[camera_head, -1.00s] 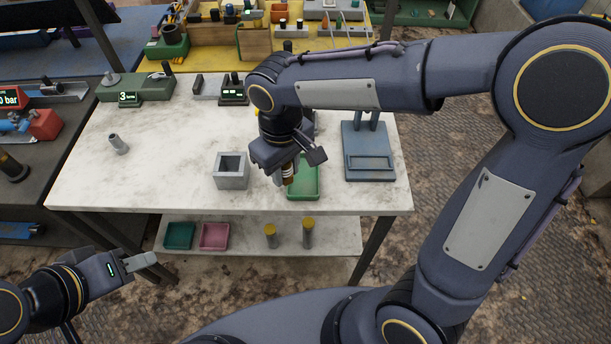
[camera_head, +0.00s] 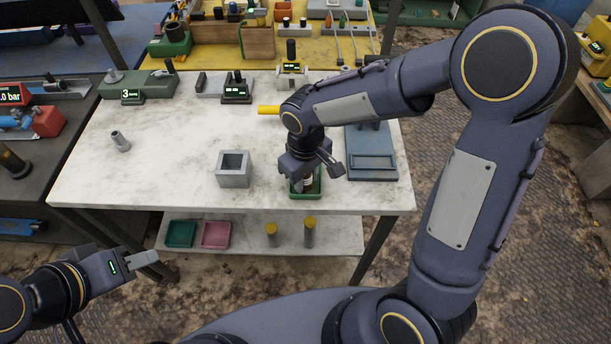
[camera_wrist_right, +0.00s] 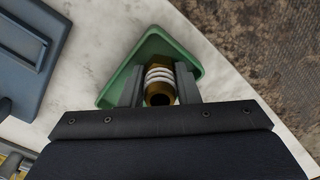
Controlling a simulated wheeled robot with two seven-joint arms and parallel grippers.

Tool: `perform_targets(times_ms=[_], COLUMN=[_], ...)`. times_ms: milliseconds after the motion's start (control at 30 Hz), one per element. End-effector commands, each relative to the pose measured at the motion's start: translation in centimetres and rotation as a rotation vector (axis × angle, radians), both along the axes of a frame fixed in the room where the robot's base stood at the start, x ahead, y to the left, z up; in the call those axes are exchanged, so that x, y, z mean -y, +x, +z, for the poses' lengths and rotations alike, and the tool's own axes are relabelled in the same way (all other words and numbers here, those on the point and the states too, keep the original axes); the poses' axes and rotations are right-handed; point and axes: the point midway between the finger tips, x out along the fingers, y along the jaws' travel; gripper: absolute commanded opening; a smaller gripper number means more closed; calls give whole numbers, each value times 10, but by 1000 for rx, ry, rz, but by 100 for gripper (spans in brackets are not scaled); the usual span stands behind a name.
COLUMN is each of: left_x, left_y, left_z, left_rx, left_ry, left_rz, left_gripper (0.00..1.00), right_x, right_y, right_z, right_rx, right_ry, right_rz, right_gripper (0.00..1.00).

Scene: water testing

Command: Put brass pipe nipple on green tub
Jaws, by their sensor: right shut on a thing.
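The brass pipe nipple (camera_wrist_right: 159,88), a brass tube with white wrap around its thread, shows in the right wrist view between the fingers of my right gripper (camera_wrist_right: 160,86). The gripper is shut on it. The green tub (camera_wrist_right: 150,45) lies beneath and around the nipple in that view; I cannot tell whether the nipple touches its floor. In the head view my right gripper (camera_head: 308,174) is over the green tub (camera_head: 310,196) and mostly hides it and the nipple. My left gripper (camera_head: 138,259) is low at the left, away from the table, and its opening is unclear.
A grey square block (camera_head: 233,180) stands left of the tub and a blue-grey stand (camera_head: 371,168) right of it. A grey fitting (camera_head: 120,142) lies at the table's left. A yellow rod (camera_head: 268,110) lies behind my right wrist. The white tabletop (camera_head: 165,160) is clear at centre left.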

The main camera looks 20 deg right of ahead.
Motion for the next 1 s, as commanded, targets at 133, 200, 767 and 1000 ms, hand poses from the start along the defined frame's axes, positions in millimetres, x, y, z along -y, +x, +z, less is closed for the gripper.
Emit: perform_targets(times_ms=[133, 200, 767, 1000], left_x=[0, 0, 0, 0], left_y=[0, 0, 0, 0], left_z=[-4, -3, 4, 8], left_rx=[0, 0, 0, 0], left_ry=[0, 0, 0, 0], left_rz=[0, 0, 0, 0], left_gripper=[36, 36, 36, 36], right_x=[0, 0, -1, -1], right_y=[0, 0, 1, 1], right_z=[-4, -3, 39, 90], right_rx=[0, 0, 7, 6], right_ry=[0, 0, 3, 2], right_rz=[0, 0, -1, 0], right_gripper=[30, 38, 38, 38])
